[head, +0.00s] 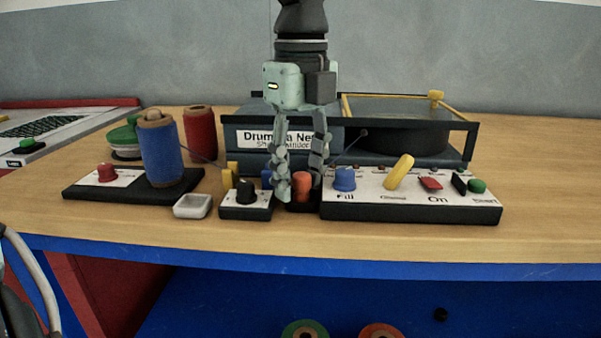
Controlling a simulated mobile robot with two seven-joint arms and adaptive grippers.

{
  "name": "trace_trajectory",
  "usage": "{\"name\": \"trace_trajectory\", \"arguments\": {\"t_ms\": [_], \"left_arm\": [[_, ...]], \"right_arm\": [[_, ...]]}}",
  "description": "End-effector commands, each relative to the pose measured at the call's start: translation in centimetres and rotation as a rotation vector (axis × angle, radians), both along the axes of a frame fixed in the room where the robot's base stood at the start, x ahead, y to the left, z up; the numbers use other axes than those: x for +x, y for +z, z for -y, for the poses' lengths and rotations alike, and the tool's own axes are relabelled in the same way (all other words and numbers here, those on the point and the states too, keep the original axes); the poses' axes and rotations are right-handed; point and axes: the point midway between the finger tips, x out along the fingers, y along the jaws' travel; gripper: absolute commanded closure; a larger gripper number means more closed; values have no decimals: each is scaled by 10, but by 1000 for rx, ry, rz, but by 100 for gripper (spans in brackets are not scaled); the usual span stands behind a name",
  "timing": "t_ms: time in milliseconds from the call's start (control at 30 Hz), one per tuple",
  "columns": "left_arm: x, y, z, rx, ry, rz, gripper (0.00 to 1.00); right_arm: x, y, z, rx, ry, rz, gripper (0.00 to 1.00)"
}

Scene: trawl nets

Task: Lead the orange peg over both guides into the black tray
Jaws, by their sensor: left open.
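The orange peg (302,184) stands upright in or on a small black tray (303,208) at the middle of the bench. My left gripper (301,187) comes down from above and is open, with one finger on each side of the peg; I cannot tell whether either finger touches it. A yellow post (229,176) and a blue post (267,179) stand just left of the gripper; I cannot tell whether these are the guides. A thin line runs right from the blue spool (161,150) and is lost behind the posts. My right gripper is not in view.
A white control panel (370,203) with blue, yellow, red and green controls stands close right of the tray. A black-knob box (246,205) and white dish (193,206) stand left. The net drum box (240,140) stands behind. The bench's right end is clear.

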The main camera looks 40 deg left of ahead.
Motion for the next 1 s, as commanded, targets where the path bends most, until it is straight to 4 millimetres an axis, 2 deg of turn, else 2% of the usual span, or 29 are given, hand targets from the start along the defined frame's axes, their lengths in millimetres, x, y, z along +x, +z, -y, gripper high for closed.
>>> {"name": "trace_trajectory", "arguments": {"t_ms": [167,267,700,833,1000], "left_arm": [[1,3,1,-2,0,3,55],[1,13,1,0,1,6,55],[1,99,0,1,2,3,55],[1,114,0,0,1,2,55],[0,121,0,0,0,1,55]], "right_arm": [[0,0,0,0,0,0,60],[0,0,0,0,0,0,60],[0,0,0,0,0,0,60],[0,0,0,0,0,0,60],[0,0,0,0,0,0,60]]}}
